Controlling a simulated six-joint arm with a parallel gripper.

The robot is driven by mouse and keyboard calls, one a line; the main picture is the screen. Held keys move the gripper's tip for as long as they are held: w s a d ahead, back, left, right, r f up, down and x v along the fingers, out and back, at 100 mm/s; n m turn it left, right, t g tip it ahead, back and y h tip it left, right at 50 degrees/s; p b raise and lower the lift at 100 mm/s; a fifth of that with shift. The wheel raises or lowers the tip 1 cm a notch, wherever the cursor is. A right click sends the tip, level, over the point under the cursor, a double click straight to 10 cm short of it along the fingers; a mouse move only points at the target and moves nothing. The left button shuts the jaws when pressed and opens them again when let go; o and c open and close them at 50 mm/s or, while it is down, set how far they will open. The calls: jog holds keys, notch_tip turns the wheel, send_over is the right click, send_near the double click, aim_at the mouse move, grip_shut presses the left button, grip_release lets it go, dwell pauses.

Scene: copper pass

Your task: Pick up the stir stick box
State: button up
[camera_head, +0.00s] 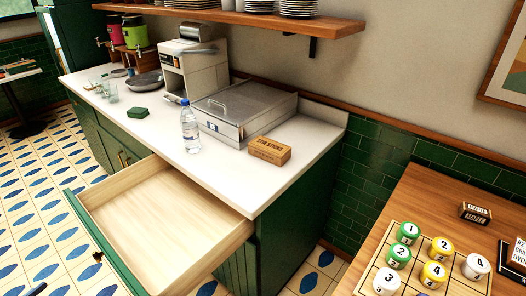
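The stir stick box (270,151) appears to be the small brown cardboard box with dark printing on its front; the lettering is too small to read surely. It lies on the white counter (232,172) near the right end, in front of a grey metal case, with nothing on top of it. My gripper is not in view, so its distance from the box and its opening cannot be seen.
An open, empty wooden drawer (160,215) juts out below the box. A water bottle (190,128) stands left of the metal case (243,110). A shelf (250,18) with plates hangs above. A wooden table (415,200) with numbered pieces stands at right.

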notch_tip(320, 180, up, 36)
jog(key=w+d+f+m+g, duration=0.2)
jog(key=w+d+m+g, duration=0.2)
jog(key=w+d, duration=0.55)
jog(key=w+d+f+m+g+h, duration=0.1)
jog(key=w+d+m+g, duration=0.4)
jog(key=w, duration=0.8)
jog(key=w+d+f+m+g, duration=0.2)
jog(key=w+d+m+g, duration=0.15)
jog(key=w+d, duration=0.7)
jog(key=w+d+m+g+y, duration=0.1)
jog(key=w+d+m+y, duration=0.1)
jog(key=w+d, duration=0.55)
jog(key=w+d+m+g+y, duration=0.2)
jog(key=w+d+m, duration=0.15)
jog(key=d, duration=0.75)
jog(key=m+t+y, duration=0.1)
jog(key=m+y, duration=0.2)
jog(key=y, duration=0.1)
send_over(270, 145)
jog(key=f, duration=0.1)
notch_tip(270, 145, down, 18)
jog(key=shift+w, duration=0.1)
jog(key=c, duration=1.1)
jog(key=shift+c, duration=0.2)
